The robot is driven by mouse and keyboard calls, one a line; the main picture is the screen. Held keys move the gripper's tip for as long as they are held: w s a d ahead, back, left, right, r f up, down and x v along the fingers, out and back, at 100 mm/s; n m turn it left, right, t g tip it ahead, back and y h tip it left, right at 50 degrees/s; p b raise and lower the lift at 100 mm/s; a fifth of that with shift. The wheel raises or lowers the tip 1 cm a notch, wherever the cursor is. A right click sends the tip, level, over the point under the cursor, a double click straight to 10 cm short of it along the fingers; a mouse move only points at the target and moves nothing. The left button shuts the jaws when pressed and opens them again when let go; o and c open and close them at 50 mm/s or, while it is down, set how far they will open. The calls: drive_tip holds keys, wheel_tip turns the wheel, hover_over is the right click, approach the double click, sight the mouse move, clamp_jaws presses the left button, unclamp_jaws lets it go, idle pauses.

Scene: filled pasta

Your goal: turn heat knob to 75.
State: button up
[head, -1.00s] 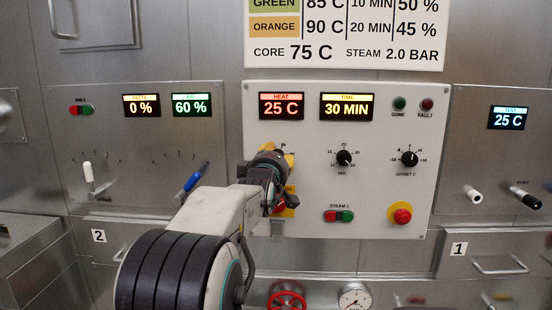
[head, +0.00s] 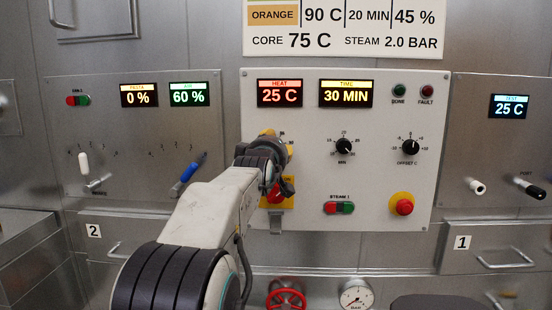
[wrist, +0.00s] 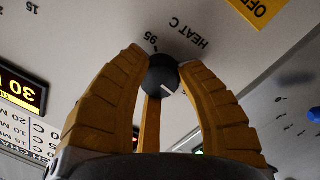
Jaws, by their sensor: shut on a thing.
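The heat knob (wrist: 163,76) is a dark round knob with a white pointer line. In the wrist view it stands between the yellow fingers of my gripper (wrist: 162,80), which is shut on it. The panel beside it reads "HEAT C" and "95". In the head view my gripper (head: 268,142) covers the heat knob, which is hidden there. The heat display (head: 280,93) above it reads 25 C.
Right of my gripper are the time knob (head: 344,147) and the offset knob (head: 410,147). Below are a red and yellow switch (head: 279,193), the steam buttons (head: 339,208) and a red button (head: 402,204). The time display (head: 346,93) reads 30 MIN.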

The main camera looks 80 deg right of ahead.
drive_tip(key=shift+w+r, duration=0.2)
drive_tip(key=shift+r, duration=0.1)
drive_tip(key=o, duration=0.9)
drive_tip(key=shift+w, duration=0.15)
drive_tip(key=o, duration=0.3)
drive_tip(key=shift+f, duration=0.15)
drive_tip(key=a, duration=1.2)
